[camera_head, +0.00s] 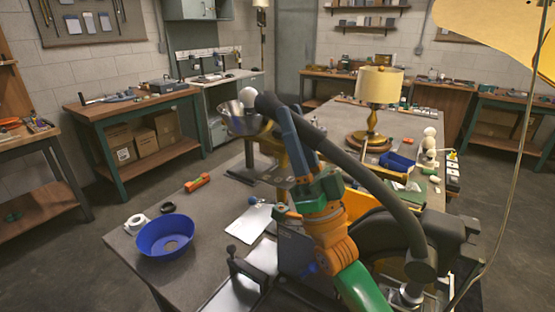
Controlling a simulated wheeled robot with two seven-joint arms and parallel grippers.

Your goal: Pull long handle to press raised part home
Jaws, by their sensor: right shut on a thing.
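The long dark handle (372,190) arcs from a round joint at the lower right up to the left. My right arm comes up from the bottom. Its gripper (275,110) meets the handle's upper end and is shut on it, though the contact is small and partly hidden. A white ball (248,94) and a metal bowl (237,121) show just left of that end. The raised part cannot be made out, as my arm and the handle cover the middle of the bench. My left gripper is not in view.
The grey bench (200,222) carries a blue bowl (165,238), a white roll (137,223), an orange tool (197,183) and a clipboard (249,222). A lamp (380,88) stands behind, near a blue bin (396,162). A large yellow shape (490,22) hangs at the upper right.

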